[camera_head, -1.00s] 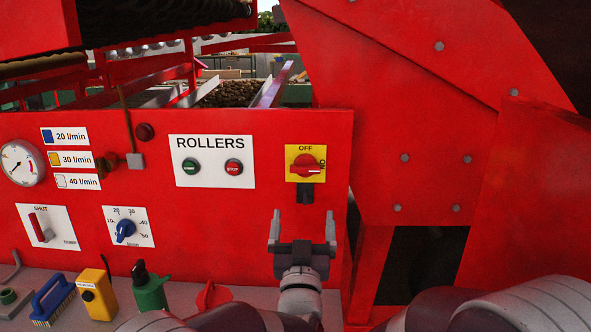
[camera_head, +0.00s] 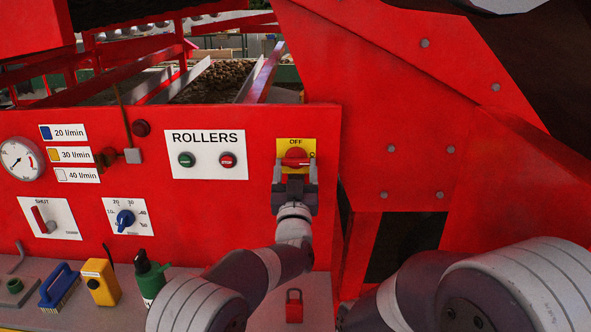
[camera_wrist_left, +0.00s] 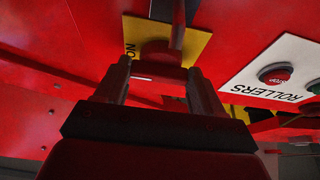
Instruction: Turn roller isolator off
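The roller isolator is a red rotary knob (camera_head: 296,157) on a yellow plate (camera_head: 309,146) marked OFF at the top, with its ON side at the right. My left gripper (camera_head: 296,168) is right in front of the knob, its fingers apart. In the left wrist view, the knob (camera_wrist_left: 160,72) shows between and just beyond the open fingertips (camera_wrist_left: 160,72). The knob's white mark lies on the side of the ON label. I cannot tell whether the fingers touch the knob. My right gripper is not in view.
The ROLLERS panel (camera_head: 208,140) with green and red buttons is left of the isolator. A blue dial (camera_head: 125,218) and a gauge (camera_head: 20,159) are further left. A red padlock (camera_head: 294,306), green bottle (camera_head: 148,277), yellow box (camera_head: 100,283) and blue brush (camera_head: 59,287) stand on the ledge below.

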